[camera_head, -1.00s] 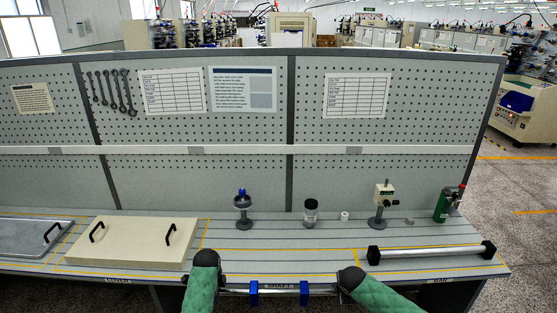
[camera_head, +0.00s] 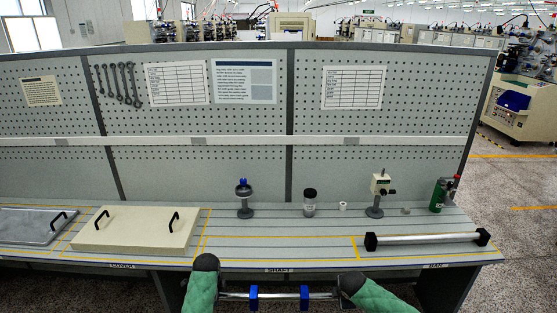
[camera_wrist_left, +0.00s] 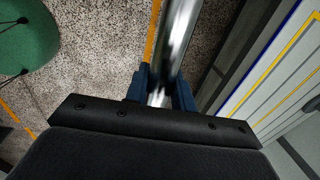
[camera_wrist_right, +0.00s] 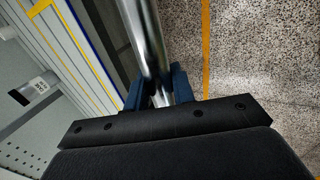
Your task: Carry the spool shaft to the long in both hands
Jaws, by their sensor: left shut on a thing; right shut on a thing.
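The spool shaft (camera_head: 278,296) is a shiny metal rod held level in front of the bench, at the bottom of the head view. My left gripper (camera_head: 253,296) is shut on its left part and my right gripper (camera_head: 304,296) on its right part. The left wrist view shows the shaft (camera_wrist_left: 178,45) between the blue fingers of the left gripper (camera_wrist_left: 160,92). The right wrist view shows the shaft (camera_wrist_right: 146,40) between the blue fingers of the right gripper (camera_wrist_right: 161,90). The bench spot labelled SHAFT (camera_head: 279,270) is just beyond the rod.
On the bench (camera_head: 300,240) stand a cream cover (camera_head: 135,232) with two black handles, a grey tray (camera_head: 30,226), a bar with black ends (camera_head: 425,239), a blue-topped stand (camera_head: 244,200), a jar (camera_head: 309,203), a gauge stand (camera_head: 379,195) and a green bottle (camera_head: 438,196). The marked middle strip is bare.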

